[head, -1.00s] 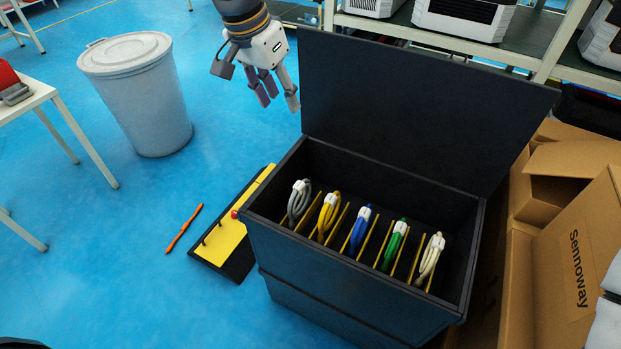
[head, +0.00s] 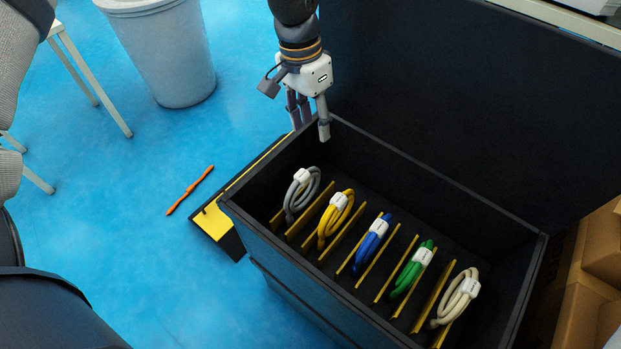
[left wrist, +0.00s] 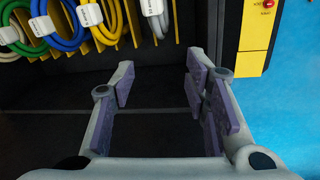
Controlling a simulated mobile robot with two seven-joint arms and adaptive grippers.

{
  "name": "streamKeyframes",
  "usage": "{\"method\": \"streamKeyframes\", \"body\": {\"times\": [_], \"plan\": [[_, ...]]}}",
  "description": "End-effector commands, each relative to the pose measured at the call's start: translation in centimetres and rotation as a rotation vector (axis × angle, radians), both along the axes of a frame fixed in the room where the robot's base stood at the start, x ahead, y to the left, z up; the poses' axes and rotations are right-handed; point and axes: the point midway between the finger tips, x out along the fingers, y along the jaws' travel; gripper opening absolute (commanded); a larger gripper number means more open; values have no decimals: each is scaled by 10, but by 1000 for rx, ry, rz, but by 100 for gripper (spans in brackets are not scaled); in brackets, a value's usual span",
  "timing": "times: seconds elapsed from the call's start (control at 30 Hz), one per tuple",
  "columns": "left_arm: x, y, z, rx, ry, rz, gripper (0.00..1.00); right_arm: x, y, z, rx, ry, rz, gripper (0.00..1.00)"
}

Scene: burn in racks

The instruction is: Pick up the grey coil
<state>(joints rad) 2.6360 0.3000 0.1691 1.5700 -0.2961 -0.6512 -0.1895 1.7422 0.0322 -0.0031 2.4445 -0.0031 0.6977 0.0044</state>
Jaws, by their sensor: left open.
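The grey coil (head: 301,195) stands on edge in the leftmost slot of the black bin (head: 440,190), with a white band at its top. In the left wrist view the grey coil (left wrist: 157,18) is at the top, partly cut off by the frame edge. My left gripper (head: 310,120) is above the bin's back left corner, behind the grey coil and apart from it. Its fingers point down and are spread with nothing between them, as the left wrist view shows (left wrist: 163,95). My right gripper is not in view.
Yellow (head: 336,218), blue (head: 371,243), green (head: 412,270) and cream (head: 457,297) coils stand to the right, separated by yellow dividers. The bin's raised lid (head: 450,90) rises behind.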

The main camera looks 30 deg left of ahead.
Motion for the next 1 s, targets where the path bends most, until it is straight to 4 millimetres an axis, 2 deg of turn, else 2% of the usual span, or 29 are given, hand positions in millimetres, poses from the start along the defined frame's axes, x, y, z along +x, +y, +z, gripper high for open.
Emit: {"method": "streamKeyframes", "body": {"times": [0.03,0.13,0.27,0.4,0.57,0.8,1.0], "plan": [[-5,0,-32,0,33,0,42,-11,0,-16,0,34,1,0],[-8,0,-51,0,50,0,42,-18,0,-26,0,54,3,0],[-10,-2,-69,0,56,0,42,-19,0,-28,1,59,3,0],[-11,-6,-99,-1,52,0,42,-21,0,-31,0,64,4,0],[-11,-9,-118,0,50,0,42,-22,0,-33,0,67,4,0],[-15,-11,-162,0,50,0,42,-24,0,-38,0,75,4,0],[-15,-12,-168,0,46,0,42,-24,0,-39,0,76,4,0]]}}
